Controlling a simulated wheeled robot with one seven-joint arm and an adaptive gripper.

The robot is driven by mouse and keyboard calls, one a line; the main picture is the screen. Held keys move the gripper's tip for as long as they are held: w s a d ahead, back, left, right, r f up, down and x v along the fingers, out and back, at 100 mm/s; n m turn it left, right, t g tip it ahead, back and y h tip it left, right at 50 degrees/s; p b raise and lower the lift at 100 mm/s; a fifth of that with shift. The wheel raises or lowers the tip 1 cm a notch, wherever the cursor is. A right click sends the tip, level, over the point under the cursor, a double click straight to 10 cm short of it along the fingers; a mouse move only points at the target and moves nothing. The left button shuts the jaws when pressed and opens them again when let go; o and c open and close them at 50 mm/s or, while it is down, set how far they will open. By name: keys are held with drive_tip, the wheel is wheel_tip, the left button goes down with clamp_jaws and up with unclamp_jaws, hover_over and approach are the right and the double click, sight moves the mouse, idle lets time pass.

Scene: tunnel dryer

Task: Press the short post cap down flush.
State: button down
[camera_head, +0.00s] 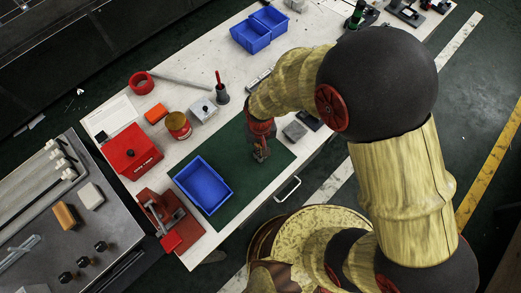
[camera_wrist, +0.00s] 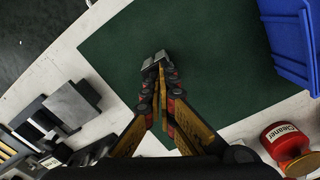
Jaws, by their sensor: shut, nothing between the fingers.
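I cannot pick out the short post cap for certain in either view. My gripper (camera_head: 262,155) is over the green mat (camera_head: 281,158), right of the blue bin. My arm hides part of the bench.
A blue bin (camera_head: 203,184) stands left of my gripper. A light box with a dark knob (camera_head: 203,109), a red can (camera_head: 178,125), a red box (camera_head: 131,152) and a red-handled tool in a holder (camera_head: 222,95) stand on the white bench. The mat around my gripper is mostly clear.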

drive_tip(key=shift+d, duration=0.1)
idle(0.3)
drive_tip(key=shift+r+p, duration=2.4)
drive_tip(key=shift+r, duration=0.6)
drive_tip(key=s+d+r+m+t+b, duration=0.1)
drive_tip(key=s+d+r+t, duration=0.1)
drive_tip(key=d+r, duration=0.5)
drive_tip(key=s+d+r+m+t, duration=0.1)
drive_tip(key=s+d+r, duration=0.2)
drive_tip(key=d+r, duration=0.5)
drive_tip(key=s+d+r+m+t+b, duration=0.1)
drive_tip(key=d+r, duration=0.6)
drive_tip(key=r, duration=0.9)
drive_tip(key=shift+s+d+r+m+t+b, duration=0.2)
drive_tip(key=shift+s+d+m+t+b, duration=0.25)
drive_tip(key=shift+s+t, duration=0.35)
drive_tip(key=shift+a, duration=0.2)
